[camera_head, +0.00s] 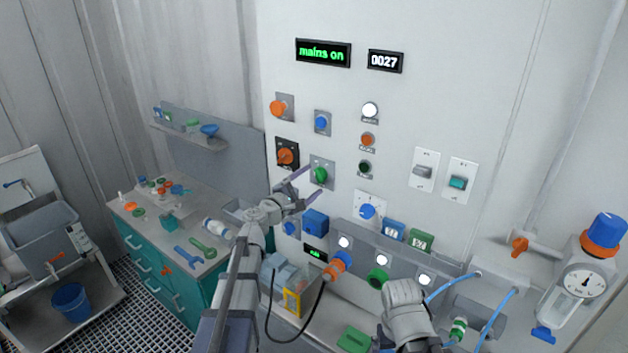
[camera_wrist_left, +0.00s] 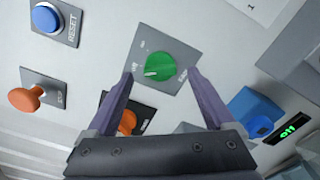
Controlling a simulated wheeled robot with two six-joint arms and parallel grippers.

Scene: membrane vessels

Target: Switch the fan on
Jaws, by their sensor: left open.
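A green rotary knob (camera_head: 320,175) sits on a grey plate on the white wall panel. It also shows in the left wrist view (camera_wrist_left: 160,67), with a pale pointer mark and small labels too blurred to read. My left gripper (camera_head: 306,184) is open in front of this knob. In the left wrist view its two purple fingertips (camera_wrist_left: 160,73) lie on either side of the knob, with nothing held; contact is not clear. A small display (camera_head: 315,252) with green text reads "off" in the left wrist view (camera_wrist_left: 292,130). My right wrist shows at the bottom; its fingers are not clear.
An orange knob (camera_head: 287,156), a blue RESET button (camera_head: 322,122) and an orange knob (camera_head: 280,107) surround the green knob. A blue block (camera_head: 315,222) juts out below. A display (camera_head: 323,52) reads "mains on". A teal tool bench (camera_head: 165,265) stands left.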

